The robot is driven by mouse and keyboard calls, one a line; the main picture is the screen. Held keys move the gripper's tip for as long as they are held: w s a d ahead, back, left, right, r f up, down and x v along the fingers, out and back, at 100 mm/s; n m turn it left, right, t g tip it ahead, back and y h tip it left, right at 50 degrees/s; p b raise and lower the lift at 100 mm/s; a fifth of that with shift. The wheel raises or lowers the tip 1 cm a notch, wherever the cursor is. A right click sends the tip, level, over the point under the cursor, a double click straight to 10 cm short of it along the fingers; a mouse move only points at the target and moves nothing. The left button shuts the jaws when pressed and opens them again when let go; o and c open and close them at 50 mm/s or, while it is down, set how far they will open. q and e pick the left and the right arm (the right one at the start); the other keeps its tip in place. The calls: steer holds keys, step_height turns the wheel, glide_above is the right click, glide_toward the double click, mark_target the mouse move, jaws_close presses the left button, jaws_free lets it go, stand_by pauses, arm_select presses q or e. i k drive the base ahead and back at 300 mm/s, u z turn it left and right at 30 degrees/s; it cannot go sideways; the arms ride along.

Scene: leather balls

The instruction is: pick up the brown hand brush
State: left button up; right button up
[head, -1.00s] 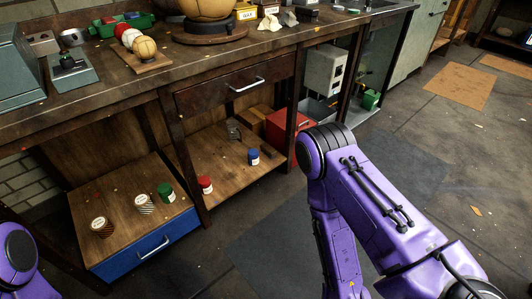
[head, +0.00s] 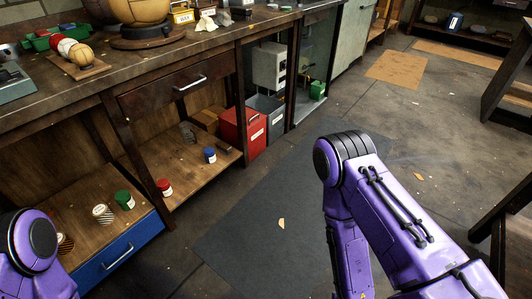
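I cannot make out a brown hand brush in the head view. My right arm comes in from the lower right as purple links, and its gripper is out of the frame below. Only a purple joint of my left arm shows at the lower left, and its gripper is out of view too.
A wooden workbench (head: 60,97) runs along the left, with a drawer (head: 165,85) and lower shelves. Jars, including a green one (head: 124,200), stand on the shelves. A red box (head: 240,130) sits beneath the bench. A dark mat (head: 255,235) lies on open floor.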

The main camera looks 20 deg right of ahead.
mark_target(222, 146)
steer(key=z, duration=1.2)
steer(key=i, duration=1.05)
steer(key=u, duration=1.1)
steer(key=i, duration=0.65)
steer(key=u, duration=1)
steer(key=i, duration=0.6)
